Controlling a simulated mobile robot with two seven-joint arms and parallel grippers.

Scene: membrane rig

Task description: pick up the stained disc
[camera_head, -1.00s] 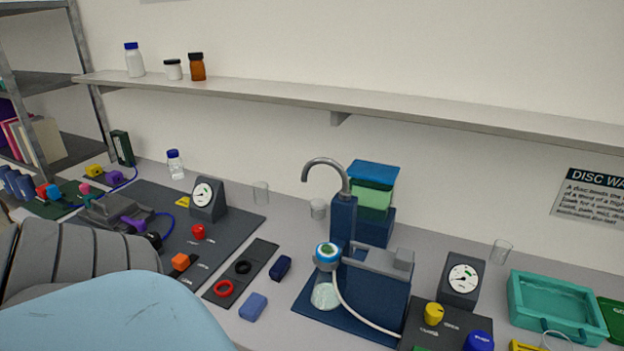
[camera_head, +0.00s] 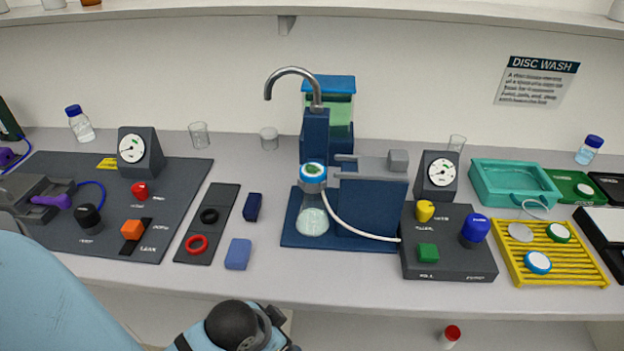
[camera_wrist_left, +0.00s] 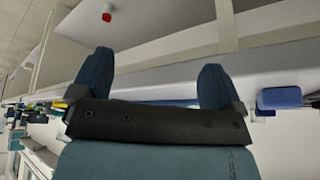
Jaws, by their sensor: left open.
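Three discs lie on the yellow slatted rack at the right of the head view: a plain grey disc (camera_head: 520,232), a white disc in a green ring (camera_head: 558,232) and a white disc in a blue ring (camera_head: 537,262). Another blue-ringed white disc with a green patch (camera_head: 313,171) sits on top of the flask at the blue stand; the patch may be the stain. My left gripper (camera_wrist_left: 157,72) is open and empty in the left wrist view, below the bench edge. Its fingers do not show in the head view. My right gripper is out of view.
The blue stand (camera_head: 370,218) with its tap and hose is mid-bench. A dark control box (camera_head: 450,268) with knobs stands between it and the yellow rack (camera_head: 510,270). A teal tray (camera_head: 480,190) is behind the rack. The front bench strip is clear.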

